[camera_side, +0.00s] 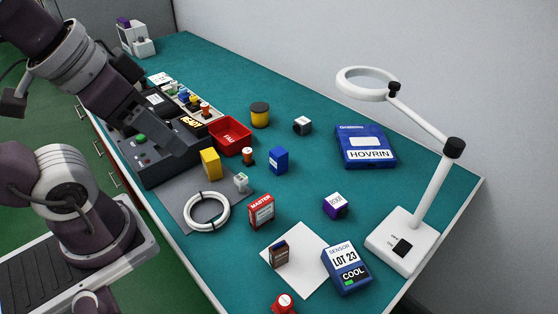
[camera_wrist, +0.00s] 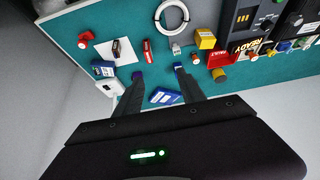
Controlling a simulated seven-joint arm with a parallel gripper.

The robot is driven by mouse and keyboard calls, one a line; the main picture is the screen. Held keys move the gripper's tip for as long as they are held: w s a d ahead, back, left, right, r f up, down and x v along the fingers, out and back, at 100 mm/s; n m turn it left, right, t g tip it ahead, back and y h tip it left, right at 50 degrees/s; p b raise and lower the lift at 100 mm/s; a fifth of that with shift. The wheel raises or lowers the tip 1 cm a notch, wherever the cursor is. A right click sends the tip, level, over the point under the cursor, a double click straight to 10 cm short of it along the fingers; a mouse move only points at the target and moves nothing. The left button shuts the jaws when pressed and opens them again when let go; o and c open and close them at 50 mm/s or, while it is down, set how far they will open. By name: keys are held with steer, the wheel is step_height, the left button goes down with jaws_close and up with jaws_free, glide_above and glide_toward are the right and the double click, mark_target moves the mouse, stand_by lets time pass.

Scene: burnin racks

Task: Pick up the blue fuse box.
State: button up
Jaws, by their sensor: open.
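A small upright blue box (camera_side: 278,160), which I take for the fuse box, stands on the teal bench near its middle, right of the orange-topped part. In the wrist view the blue box (camera_wrist: 178,66) shows at the tip of the right finger, partly hidden by it. My gripper (camera_wrist: 158,73) is open and empty, its two dark fingers spread over the bench. In the side view my arm reaches in from the upper left, and its fingertips are hard to make out against the dark tester.
A flat blue HOVRIN box (camera_side: 366,147), purple box (camera_side: 336,205), red MASTER box (camera_side: 261,211), yellow box (camera_side: 210,164) and red tray (camera_side: 230,136) surround it. A white magnifier lamp (camera_side: 398,242) stands at right. The bench just right of the blue box is clear.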

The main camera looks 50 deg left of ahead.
steer(key=w+a+f+m+g+y, duration=0.2)
steer(key=w+m+g, duration=0.3)
steer(key=w, duration=0.4)
steer(key=m+t+y, duration=0.2)
steer(key=m+y, duration=1)
steer(key=m, duration=0.3)
glide_toward(273, 153)
steer(key=shift+w+a+f, duration=0.2)
steer(key=shift+w+f, duration=0.05)
steer(key=shift+w, duration=0.15)
steer(key=shift+w+a+f, duration=0.2)
steer(key=shift+w, duration=0.2)
steer(key=shift+w+a+f, duration=0.15)
steer(key=shift+f, duration=0.15)
steer(key=x, duration=1.1)
steer(key=shift+a+f, duration=0.2)
steer(key=shift+f, duration=0.25)
jaws_close()
